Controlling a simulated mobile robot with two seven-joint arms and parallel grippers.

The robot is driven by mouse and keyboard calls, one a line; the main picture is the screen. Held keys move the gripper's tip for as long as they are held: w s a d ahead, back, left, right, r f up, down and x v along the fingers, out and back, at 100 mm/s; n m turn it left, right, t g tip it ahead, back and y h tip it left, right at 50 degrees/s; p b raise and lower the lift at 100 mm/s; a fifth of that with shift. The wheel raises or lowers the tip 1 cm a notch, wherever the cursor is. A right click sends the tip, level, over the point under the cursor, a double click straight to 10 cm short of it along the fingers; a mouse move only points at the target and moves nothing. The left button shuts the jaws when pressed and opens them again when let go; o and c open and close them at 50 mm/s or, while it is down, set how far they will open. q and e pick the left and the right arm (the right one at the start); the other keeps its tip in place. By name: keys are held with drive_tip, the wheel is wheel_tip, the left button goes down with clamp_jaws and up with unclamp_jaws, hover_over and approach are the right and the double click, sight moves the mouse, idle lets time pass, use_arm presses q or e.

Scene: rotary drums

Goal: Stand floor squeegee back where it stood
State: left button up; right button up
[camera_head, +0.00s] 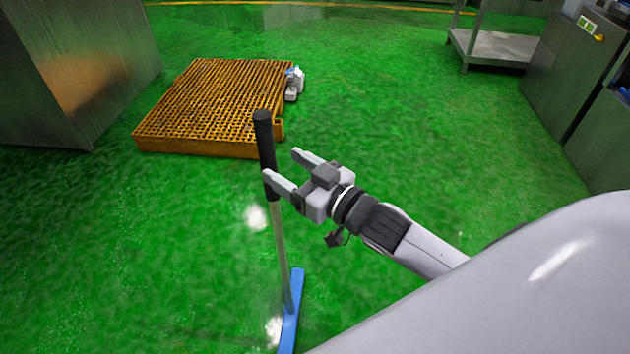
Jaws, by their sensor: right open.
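The floor squeegee stands upright on the green floor, leaning slightly. It has a black handle grip (264,140), a thin grey pole (281,245) and a blue foot (292,315) flat on the floor. My right gripper (281,166) is open beside the grip, coming in from the right. Its nearer finger overlaps the lower part of the grip in the picture, while the other finger is to the right of it. I cannot tell whether the grip is between the fingers or touching one. My left gripper is not in view.
An orange slatted pallet (205,100) lies behind the squeegee. A small white and blue item (294,82) is at its right edge. Steel cabinets stand at left (75,75) and right (570,70), with a low steel shelf (500,47) at back right. The floor between is open.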

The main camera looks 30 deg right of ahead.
drive_tip(key=v, duration=0.6)
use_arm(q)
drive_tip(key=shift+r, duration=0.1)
use_arm(e)
drive_tip(key=s+f+m+g+h, duration=0.1)
drive_tip(key=s+f+g+h, duration=0.1)
drive_tip(key=s+f, duration=0.4)
drive_tip(key=s+a+f+m+g+h, duration=0.1)
drive_tip(key=s+f+g, duration=0.3)
drive_tip(key=f, duration=1)
drive_tip(key=s+h, duration=0.1)
drive_tip(key=s, duration=0.1)
drive_tip(key=shift+s, duration=0.25)
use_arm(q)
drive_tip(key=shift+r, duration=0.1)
use_arm(e)
drive_tip(key=shift+a+r, duration=0.1)
use_arm(q)
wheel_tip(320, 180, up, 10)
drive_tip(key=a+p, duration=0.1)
drive_tip(key=p, duration=1.1)
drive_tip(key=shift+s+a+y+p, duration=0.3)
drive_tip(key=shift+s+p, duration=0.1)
use_arm(e)
wheel_tip(320, 180, up, 10)
drive_tip(key=d, duration=0.1)
drive_tip(key=shift+s+d+h, duration=0.15)
drive_tip(key=shift+s+h, duration=0.15)
drive_tip(key=shift+s, duration=0.05)
